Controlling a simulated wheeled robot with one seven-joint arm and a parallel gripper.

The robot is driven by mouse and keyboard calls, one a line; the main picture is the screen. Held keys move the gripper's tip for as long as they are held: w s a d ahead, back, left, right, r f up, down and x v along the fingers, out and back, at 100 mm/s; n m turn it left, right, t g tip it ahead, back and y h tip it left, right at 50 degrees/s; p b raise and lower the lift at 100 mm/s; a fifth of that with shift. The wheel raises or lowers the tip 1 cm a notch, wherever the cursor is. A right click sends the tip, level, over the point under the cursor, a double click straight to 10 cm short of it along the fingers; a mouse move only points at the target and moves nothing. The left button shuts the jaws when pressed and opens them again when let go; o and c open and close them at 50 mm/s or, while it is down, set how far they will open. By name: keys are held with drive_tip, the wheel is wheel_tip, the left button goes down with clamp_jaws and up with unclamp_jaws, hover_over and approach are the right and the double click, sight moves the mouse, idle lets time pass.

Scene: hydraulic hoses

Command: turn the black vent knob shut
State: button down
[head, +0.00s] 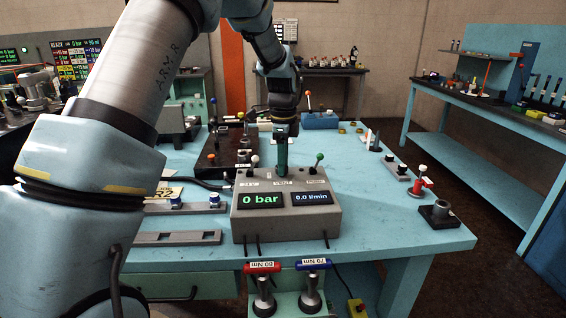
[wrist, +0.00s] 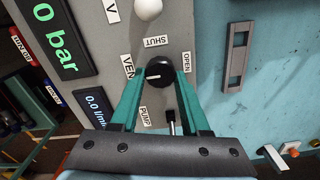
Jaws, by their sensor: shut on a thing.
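The black vent knob (wrist: 160,71) is on top of the grey control box (head: 285,217), between teal fingers in the wrist view. My gripper (wrist: 161,78) is shut on it, one finger on each side. The knob's white mark points left in that view, toward the VENT label (wrist: 128,66). The SHUT label (wrist: 155,42) is above the knob and the OPEN label (wrist: 187,60) to its right. In the head view my gripper (head: 282,170) reaches down to the box top and hides the knob. The displays (head: 262,201) read 0 bar and 0.0 l/min.
A white-ball lever (head: 255,160) stands left of my gripper and a green-ball lever (head: 320,157) to its right, both close. Hoses and fittings lie on the blue bench (head: 375,222).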

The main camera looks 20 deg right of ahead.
drive_tip(key=shift+n, duration=0.4)
drive_tip(key=n, duration=0.3)
drive_tip(key=shift+w+n, duration=0.1)
drive_tip(key=shift+n, duration=0.3)
drive_tip(key=n, duration=0.4)
drive_tip(key=shift+w+b, duration=0.1)
drive_tip(key=shift+b, duration=0.2)
drive_tip(key=n, duration=0.9)
drive_tip(key=shift+w, duration=0.1)
drive_tip(key=shift+n, duration=0.3)
drive_tip(key=shift+c, duration=1.9)
unclamp_jaws()
drive_tip(key=shift+a, duration=0.1)
